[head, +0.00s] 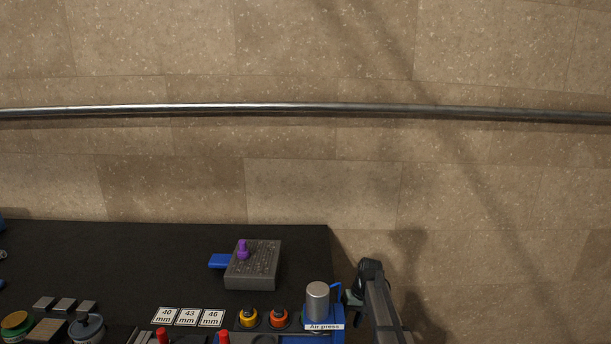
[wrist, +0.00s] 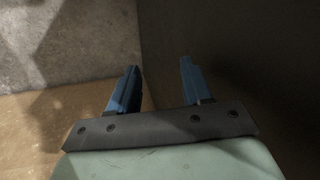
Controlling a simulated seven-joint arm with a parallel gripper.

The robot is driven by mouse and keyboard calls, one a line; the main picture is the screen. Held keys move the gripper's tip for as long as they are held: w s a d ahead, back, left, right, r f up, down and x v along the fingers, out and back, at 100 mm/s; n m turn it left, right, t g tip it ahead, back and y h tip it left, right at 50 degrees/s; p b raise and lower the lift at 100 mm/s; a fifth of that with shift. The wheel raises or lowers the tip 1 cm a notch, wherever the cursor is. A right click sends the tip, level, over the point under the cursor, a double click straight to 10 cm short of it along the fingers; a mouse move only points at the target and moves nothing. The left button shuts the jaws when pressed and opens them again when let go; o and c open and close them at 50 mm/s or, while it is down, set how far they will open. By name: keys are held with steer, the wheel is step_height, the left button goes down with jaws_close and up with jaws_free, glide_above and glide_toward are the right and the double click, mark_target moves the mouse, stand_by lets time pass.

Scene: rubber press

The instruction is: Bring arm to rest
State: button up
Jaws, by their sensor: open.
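My gripper (wrist: 158,82) shows in the wrist view with its two blue fingers apart and nothing between them. A dark vertical surface stands close on its right side there. In the head view my arm is at the lower right, beside the right edge of the black table (head: 100,245). The fingers cannot be made out in the head view.
A grey block (head: 253,270) with a purple piece (head: 243,249) and a blue handle (head: 218,261) sits on the table. The air press (head: 318,300) stands near my arm. The floor right of the table looks clear.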

steer(key=s+f+m+g+h, duration=0.1)
steer(key=s+f+g, duration=0.2)
steer(key=s+f, duration=1.9)
steer(key=s+f+g, duration=0.1)
steer(key=s+f, duration=0.1)
steer(key=s, duration=0.8)
steer(key=s+d+f+g+h, duration=0.1)
steer(key=s+f, duration=0.2)
steer(key=s, duration=0.8)
steer(key=s+d+f+m, duration=0.1)
steer(key=s+f, duration=0.1)
steer(key=s, duration=0.8)
steer(key=shift+s+f+g+h, duration=0.2)
steer(key=shift+f+g+h, duration=0.1)
steer(key=shift+g+h, duration=0.1)
steer(key=shift+d, duration=0.1)
